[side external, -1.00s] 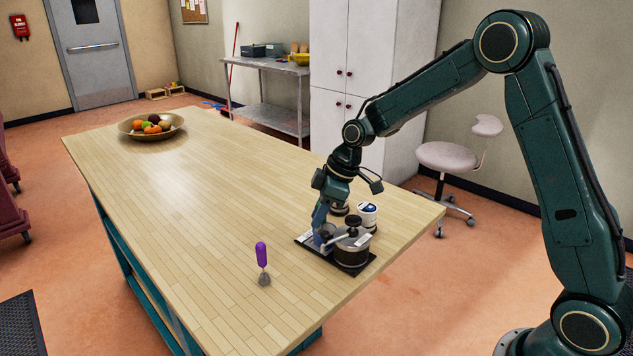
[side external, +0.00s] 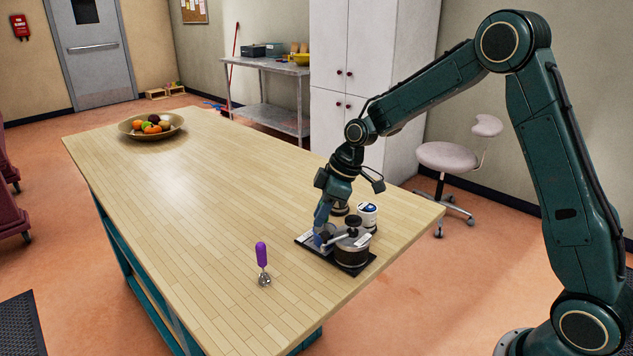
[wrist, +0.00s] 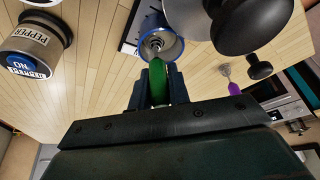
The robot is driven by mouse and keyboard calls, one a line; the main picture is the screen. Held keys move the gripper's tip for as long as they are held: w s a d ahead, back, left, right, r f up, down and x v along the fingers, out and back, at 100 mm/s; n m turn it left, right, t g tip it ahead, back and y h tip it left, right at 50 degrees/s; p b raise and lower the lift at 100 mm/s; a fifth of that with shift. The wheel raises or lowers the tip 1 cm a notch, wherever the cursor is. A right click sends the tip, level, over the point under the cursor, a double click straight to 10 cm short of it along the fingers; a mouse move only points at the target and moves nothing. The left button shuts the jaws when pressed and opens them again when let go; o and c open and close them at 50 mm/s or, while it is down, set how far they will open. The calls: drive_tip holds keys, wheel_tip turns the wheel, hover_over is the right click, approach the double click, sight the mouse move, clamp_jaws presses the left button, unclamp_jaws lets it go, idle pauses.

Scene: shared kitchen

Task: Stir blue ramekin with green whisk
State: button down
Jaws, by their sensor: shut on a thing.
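The green whisk (wrist: 158,84) is in my gripper (wrist: 160,80), with its handle between the two shut fingers. Its wire head lies over or inside the mouth of the blue ramekin (wrist: 176,49); I cannot tell whether it touches the bottom. In the side view, my gripper (side external: 322,228) points down at the left part of a black tray (side external: 352,268). The blue ramekin (side external: 318,240) is there just below the fingers, mostly hidden, and the green whisk cannot be made out.
A dark pot with a black knob (side external: 352,250) stands on the tray close right of my gripper. A pepper tin (side external: 368,216) stands behind it. A purple-handled whisk (side external: 262,256) is on the table to the left. A fruit bowl (side external: 130,134) is far off; the table between is clear.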

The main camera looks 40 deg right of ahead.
drive_tip(key=shift+a, duration=0.5)
drive_tip(key=shift+s+a, duration=0.1)
drive_tip(key=shift+s, duration=0.45)
drive_tip(key=shift+d, duration=0.55)
drive_tip(key=shift+w+d, duration=0.15)
drive_tip(key=shift+w, duration=0.45)
drive_tip(key=shift+a, duration=0.4)
drive_tip(key=shift+s+a, duration=0.1)
drive_tip(key=shift+a, duration=0.05)
drive_tip(key=shift+s+d, duration=0.15)
drive_tip(key=shift+d, duration=0.05)
